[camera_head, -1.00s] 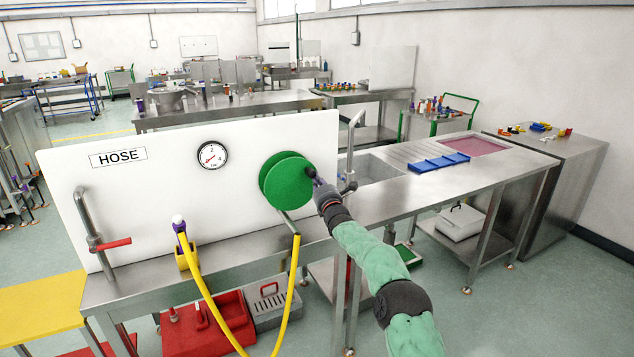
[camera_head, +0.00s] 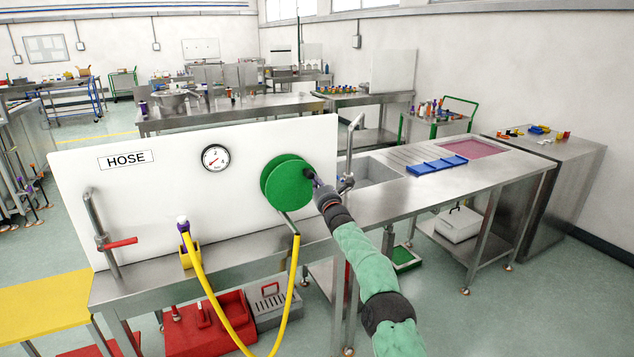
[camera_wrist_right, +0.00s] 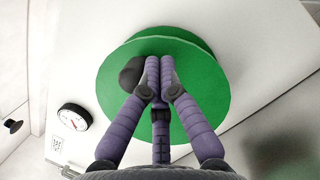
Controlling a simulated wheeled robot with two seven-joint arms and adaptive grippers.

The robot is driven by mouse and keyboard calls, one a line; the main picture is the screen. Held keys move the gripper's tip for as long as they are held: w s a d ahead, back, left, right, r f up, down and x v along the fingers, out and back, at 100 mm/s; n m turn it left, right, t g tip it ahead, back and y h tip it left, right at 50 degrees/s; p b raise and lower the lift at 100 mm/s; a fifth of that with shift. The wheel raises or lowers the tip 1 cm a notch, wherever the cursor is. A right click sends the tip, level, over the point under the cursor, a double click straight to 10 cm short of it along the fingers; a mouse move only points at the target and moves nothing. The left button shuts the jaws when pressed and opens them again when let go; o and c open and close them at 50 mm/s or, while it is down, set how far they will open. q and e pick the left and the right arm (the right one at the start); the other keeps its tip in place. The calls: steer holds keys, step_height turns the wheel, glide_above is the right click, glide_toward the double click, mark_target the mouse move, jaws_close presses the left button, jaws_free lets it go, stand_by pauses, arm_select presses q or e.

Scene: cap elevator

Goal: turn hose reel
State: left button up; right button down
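The green hose reel (camera_head: 285,182) is mounted on the white panel, right of the gauge. Its dark knob (camera_head: 307,173) is near the reel's right edge. My right gripper (camera_head: 316,182) is at that edge, close to the knob. In the right wrist view the gripper's purple fingers (camera_wrist_right: 160,68) are together in front of the green disc (camera_wrist_right: 190,95), and the knob (camera_wrist_right: 131,73) shows just left of them, partly covered. The fingers look shut beside the knob, not around it; contact is unclear. A yellow hose (camera_head: 293,285) hangs below the reel. My left gripper is out of view.
The white panel (camera_head: 80,200) carries a HOSE label (camera_head: 125,159) and a round gauge (camera_head: 215,157). A pipe with a red lever (camera_head: 121,243) stands at left, and another pipe (camera_head: 348,165) stands close right of my gripper. A steel bench (camera_head: 440,195) extends right.

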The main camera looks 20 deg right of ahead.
steer(key=shift+a+r+n, duration=0.15)
steer(key=shift+n, duration=0.95)
steer(key=shift+a+r+n+y, duration=0.15)
steer(key=shift+n+y, duration=0.45)
steer(key=shift+n, duration=0.3)
